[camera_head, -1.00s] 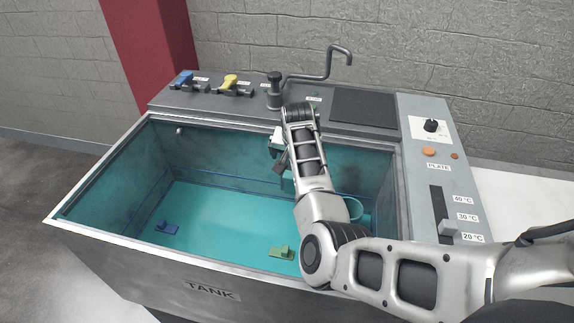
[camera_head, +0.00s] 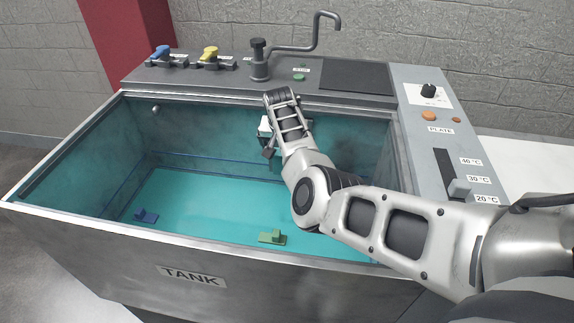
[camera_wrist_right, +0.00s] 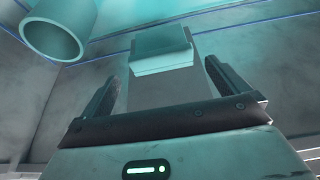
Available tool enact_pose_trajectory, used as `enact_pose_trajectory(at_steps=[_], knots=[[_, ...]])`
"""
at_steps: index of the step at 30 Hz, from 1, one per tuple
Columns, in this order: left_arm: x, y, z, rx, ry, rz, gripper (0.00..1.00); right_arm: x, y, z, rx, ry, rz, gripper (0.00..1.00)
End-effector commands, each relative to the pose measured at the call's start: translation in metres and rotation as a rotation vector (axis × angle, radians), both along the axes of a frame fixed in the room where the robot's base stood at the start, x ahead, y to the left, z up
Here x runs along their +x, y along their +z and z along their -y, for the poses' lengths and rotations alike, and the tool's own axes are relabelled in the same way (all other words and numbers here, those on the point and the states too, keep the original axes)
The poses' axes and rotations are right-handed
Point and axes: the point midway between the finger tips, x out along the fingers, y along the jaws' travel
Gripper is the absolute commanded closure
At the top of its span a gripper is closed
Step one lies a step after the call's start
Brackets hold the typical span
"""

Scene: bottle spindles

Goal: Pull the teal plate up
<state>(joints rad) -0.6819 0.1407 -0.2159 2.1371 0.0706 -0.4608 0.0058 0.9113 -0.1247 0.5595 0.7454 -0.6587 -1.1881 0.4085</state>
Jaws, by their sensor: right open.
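A pale teal block with a flat front face (camera_wrist_right: 160,55) shows in the right wrist view, ahead of my right gripper. It looks like the teal plate or a part of it; I cannot tell which. My right gripper (camera_wrist_right: 160,88) is open, with one dark finger on each side and a gap between them. The block appears beyond the fingers, roughly centred, not held. My left gripper is in neither view.
A teal hollow cylinder (camera_wrist_right: 57,28) is at the upper left of the wrist view. Blue (camera_head: 146,215) and green (camera_head: 272,237) pieces lie on the tank floor.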

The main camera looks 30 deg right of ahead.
Motion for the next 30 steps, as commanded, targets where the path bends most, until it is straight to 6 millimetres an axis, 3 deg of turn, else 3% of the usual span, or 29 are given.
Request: enact_pose_trajectory(at_steps=[1, 9, 25, 26, 30], knots=[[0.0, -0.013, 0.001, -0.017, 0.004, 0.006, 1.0, 0.003, -0.014, 0.002, 0.0, -0.001, 0.002, 0.0], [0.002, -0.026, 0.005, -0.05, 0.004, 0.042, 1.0, 0.011, -0.036, 0.007, 0.0, 0.0, 0.001, 0.0], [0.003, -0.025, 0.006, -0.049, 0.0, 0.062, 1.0, 0.013, -0.04, 0.01, 0.0, 0.001, -0.001, 0.0], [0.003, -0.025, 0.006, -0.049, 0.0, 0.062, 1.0, 0.013, -0.04, 0.01, 0.0, 0.0, 0.0, 0.06], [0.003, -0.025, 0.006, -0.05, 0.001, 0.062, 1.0, 0.013, -0.04, 0.01, 0.0, 0.001, 0.0, 0.44]])
